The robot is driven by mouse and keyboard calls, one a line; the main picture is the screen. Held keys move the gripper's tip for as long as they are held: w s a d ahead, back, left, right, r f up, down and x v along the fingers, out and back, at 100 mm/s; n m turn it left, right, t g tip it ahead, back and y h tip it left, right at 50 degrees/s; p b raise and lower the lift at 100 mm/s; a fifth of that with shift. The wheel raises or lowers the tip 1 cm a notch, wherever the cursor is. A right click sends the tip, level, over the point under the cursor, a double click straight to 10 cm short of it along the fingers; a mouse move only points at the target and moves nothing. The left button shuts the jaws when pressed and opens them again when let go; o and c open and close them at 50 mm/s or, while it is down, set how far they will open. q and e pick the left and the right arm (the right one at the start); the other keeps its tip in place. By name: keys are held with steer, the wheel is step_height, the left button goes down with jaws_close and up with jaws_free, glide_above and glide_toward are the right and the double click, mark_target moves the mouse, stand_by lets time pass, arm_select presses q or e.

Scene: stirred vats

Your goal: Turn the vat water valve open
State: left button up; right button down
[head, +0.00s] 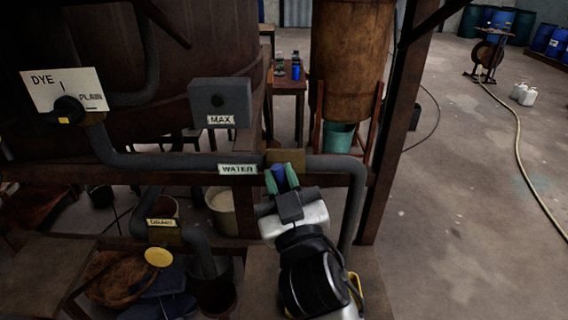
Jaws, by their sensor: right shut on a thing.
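The water pipe runs across the middle of the head view, with a white WATER label (238,169) on it. Right of the label is the brass-coloured body of the water valve (286,157). Its blue handle (279,174) shows between the green fingertips of my right gripper (284,178). The gripper is shut on this handle, reaching up from below; the fingers hide part of the handle. I cannot tell the handle's exact angle to the pipe. My left gripper is not in view.
A DYE/PLAIN selector panel (65,90) and a grey MAX box (220,102) are at the upper left. Below is a drain valve with a yellow knob (158,257). A rusty post (396,130) stands right of the pipe. Open floor and a hose (517,140) lie at the right.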

steer(key=shift+a+f+n+g+p, duration=0.35)
steer(key=shift+n+g+p, duration=0.7)
steer(key=shift+n+p, duration=1.8)
steer(key=shift+a+f+n+g+p, duration=0.35)
steer(key=shift+n+g+p, duration=0.65)
steer(key=shift+n+p, duration=1.85)
steer(key=shift+a+f+n+g+p, duration=0.35)
steer(key=shift+n+g+p, duration=0.7)
steer(key=shift+n+p, duration=1.75)
steer(key=shift+d+f+m+p, duration=0.15)
steer(key=shift+d+m+p, duration=0.05)
steer(key=shift+m+p, duration=0.55)
steer(key=c, duration=1)
jaws_free()
steer(key=shift+w, duration=0.1)
steer(key=shift+c, duration=0.2)
steer(key=b+v, duration=0.3)
steer(key=v, duration=0.8)
